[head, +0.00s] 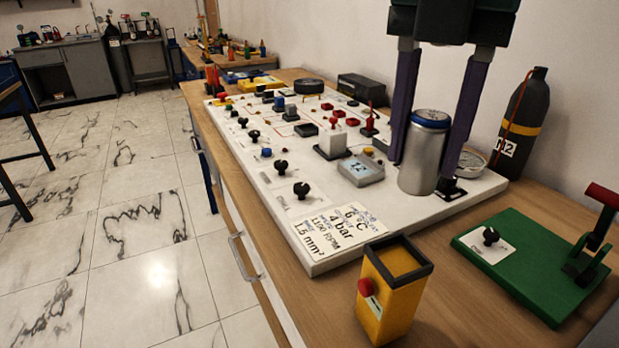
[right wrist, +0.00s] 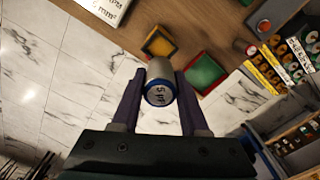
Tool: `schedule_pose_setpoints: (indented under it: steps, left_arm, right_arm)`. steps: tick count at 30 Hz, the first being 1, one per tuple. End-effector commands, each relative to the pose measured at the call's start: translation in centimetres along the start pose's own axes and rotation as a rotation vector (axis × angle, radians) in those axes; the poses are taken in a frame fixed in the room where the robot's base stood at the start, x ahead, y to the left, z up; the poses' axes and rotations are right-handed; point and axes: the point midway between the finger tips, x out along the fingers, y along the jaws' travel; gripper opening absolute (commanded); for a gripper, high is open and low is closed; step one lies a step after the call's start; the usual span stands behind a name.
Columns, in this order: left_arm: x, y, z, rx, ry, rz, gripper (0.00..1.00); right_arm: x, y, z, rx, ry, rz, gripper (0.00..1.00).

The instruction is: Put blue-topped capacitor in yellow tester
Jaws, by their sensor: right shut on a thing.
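The blue-topped capacitor (head: 424,158) is a silver can with a blue rim at its top end, standing roughly upright in the head view. My right gripper (head: 424,172) is shut on it, with one purple finger on each side. In the right wrist view the capacitor (right wrist: 160,88) shows its blue, marked end between the fingers. The yellow tester (head: 388,301) stands at the front of the bench, with a dark square rim, a yellow inside and a red button. It is nearer the camera than the capacitor, and apart from it. My left gripper is not in view.
A white board (head: 322,262) with knobs, blocks and a label sheet covers much of the bench (head: 462,318). A green base with a red-handled lever (head: 525,265) stands to the tester's right. A dark cylinder (head: 524,125) stands by the wall. Bare wood lies between tester and green base.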

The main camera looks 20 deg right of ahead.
Motion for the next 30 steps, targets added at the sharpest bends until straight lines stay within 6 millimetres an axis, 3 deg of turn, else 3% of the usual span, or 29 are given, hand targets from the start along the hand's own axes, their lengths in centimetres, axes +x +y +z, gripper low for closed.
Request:
schedule_pose_setpoints:
  steps: [3,6,11,18,30]
  left_arm:
    - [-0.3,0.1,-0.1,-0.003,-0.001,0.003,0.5]
    - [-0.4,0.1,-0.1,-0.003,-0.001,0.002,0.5]
    - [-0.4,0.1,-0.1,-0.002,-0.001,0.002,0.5]
    - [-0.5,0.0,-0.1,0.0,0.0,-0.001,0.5]
    - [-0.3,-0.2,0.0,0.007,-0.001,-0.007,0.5]
  right_arm:
    - [3.1,-0.1,0.0,0.001,0.002,-0.006,0.0]
    - [4.9,-0.1,0.0,-0.002,0.0,-0.005,0.0]
    - [6.3,0.0,0.0,-0.001,0.0,-0.001,0.0]
    - [9.9,0.0,0.0,-0.001,0.0,-0.002,0.0]
    - [10.7,0.0,0.1,-0.003,-0.002,0.0,0.0]
